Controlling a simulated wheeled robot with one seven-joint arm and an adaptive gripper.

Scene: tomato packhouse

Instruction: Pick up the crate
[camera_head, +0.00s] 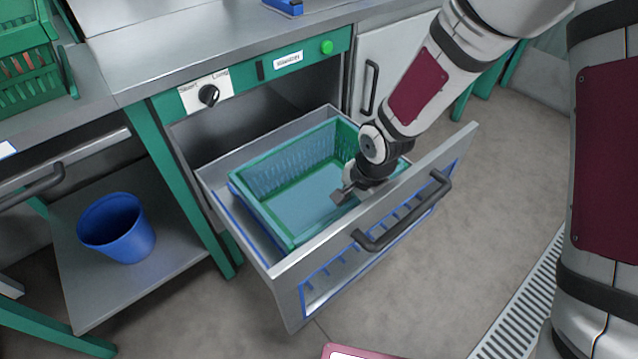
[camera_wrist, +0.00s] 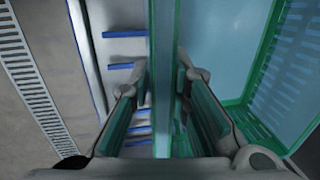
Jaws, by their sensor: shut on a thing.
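The crate (camera_head: 287,174) is green with slatted walls and looks empty. It sits inside an open metal drawer (camera_head: 300,283). My gripper (camera_head: 347,192) reaches down over the drawer's front to the crate's near right side. In the wrist view my gripper (camera_wrist: 166,85) has one finger on each side of the crate's green wall (camera_wrist: 162,45) and is shut on it. The crate's floor shows on the right of that wall, and the drawer with blue strips on the left. My wrist hides part of the crate's near right rim in the head view.
The drawer's front panel with a dark handle (camera_head: 402,212) stands close beside the crate. Above is a steel counter (camera_head: 190,45) with a knob (camera_head: 208,95) and green button (camera_head: 327,47). A blue bin (camera_head: 117,228) stands on a low shelf at left. A floor grate (camera_head: 515,320) lies right.

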